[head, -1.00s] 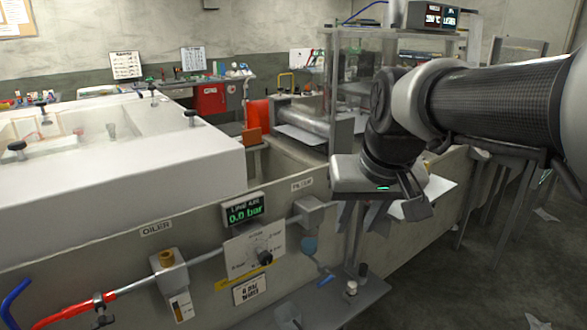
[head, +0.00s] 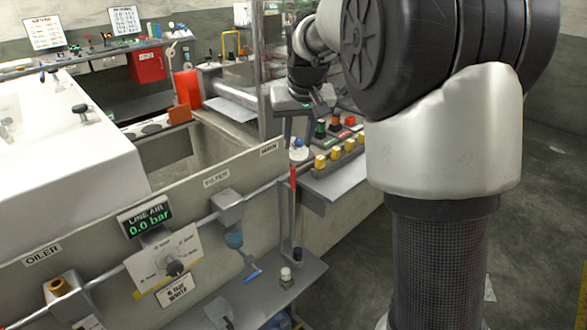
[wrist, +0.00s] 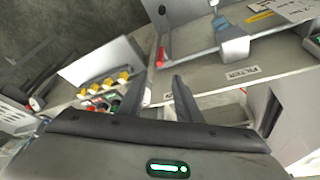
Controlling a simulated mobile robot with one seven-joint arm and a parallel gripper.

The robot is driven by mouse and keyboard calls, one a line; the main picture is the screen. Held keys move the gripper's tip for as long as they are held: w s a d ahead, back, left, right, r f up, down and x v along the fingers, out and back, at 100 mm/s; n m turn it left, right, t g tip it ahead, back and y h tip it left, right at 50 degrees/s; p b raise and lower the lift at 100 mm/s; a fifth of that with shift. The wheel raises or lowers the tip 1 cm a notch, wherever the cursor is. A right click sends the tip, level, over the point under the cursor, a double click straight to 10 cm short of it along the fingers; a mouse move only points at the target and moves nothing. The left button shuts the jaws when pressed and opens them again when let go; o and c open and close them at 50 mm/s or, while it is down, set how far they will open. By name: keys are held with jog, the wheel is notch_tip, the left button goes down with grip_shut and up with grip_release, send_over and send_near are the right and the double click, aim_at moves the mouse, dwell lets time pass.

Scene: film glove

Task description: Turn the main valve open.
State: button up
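The main valve shows as a red lever handle (head: 293,178) standing upright on the pipe run, right of the MAIN label (head: 268,148). In the wrist view the red handle (wrist: 160,56) lies ahead of my fingers, slightly left of centre. My gripper (head: 303,120) is above and behind the handle in the head view, apart from it. Its two fingers (wrist: 161,88) are spread with nothing between them. The line air display (head: 147,219) reads 0.0 bar. The valve body is hard to make out.
A filter (head: 228,206), a regulator plate with a knob (head: 174,267) and an oiler (head: 62,290) line the panel to the left. Yellow knobs (head: 335,155) on a console stand close right of the handle. A grey shelf (head: 250,300) juts out below.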

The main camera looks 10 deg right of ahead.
aim_at(293, 170)
jog(key=b+x, duration=0.1)
jog(key=x, duration=1.5)
jog(key=shift+f, duration=0.25)
jog(key=shift+c, duration=0.4)
grip_shut()
